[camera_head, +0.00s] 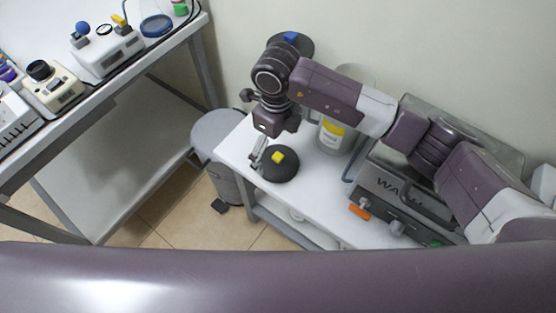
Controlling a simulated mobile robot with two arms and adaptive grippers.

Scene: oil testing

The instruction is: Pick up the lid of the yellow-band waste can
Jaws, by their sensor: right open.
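A dark round lid (281,174) with a yellow knob (278,157) appears to lie on the white bench (235,147) near its left end. A pale waste can with a yellow band (332,129) stands behind and to the right of the lid, partly hidden by my right arm. My right gripper (257,160) points down at the left edge of the lid, open and empty. Its fingers are small in the view, and I cannot tell whether they touch the lid. My left gripper is out of view.
A dark lid with a blue knob (290,37) is behind my right wrist. A grey heated device (385,192) sits on the bench to the right. A grey pedal bin (222,131) stands left of the bench. Instruments fill the left table (135,78).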

